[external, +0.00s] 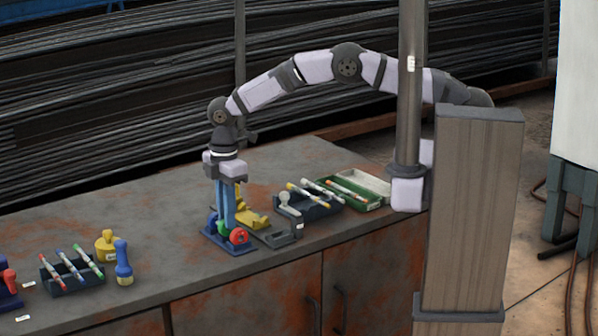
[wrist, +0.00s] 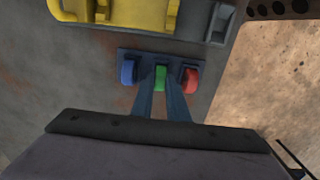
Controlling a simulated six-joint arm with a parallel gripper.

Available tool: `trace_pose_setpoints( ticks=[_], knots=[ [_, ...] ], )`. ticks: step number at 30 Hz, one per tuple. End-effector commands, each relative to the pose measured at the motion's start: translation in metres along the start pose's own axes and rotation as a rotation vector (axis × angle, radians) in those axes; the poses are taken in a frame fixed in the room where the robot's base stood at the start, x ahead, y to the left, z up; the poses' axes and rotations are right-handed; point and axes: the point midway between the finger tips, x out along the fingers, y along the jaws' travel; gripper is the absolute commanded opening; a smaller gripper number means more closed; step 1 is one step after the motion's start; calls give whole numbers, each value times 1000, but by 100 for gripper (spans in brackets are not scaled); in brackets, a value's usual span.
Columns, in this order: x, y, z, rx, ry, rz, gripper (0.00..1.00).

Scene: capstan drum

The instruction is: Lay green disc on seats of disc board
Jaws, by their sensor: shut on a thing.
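The disc board (external: 229,242) is a small dark blue board on the metal bench, and it also shows in the wrist view (wrist: 147,54). A blue disc (wrist: 129,72) stands upright at its left and a red disc (wrist: 190,80) upright at its right. The green disc (wrist: 160,77) stands upright between them, in line with the other two. My gripper (wrist: 162,90) points down over the board with its blue fingers shut on the green disc. In the external view my gripper (external: 226,222) hides part of the discs. Whether the green disc touches its seat cannot be told.
A yellow fixture (wrist: 115,14) lies just behind the board. A grey clamp-like stand (external: 289,218) is to its right, with a dark pen tray (external: 308,210) and a green box (external: 362,190) beyond. Another pen tray (external: 75,278), a yellow piece (external: 107,246) and a blue-handled piece (external: 123,264) stand left.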

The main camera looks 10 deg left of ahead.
Motion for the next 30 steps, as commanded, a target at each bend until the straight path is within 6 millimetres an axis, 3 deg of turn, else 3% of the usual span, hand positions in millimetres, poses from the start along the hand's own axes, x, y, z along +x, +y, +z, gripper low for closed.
trace_pose_setpoints(
  ticks=[13,14,16,30],
  knots=[
    [0,0,1,0,1,1,0],
    [0,0,1,0,1,1,19],
    [0,0,1,0,1,1,36],
    [-8,1,0,0,2,2,36]
  ],
)
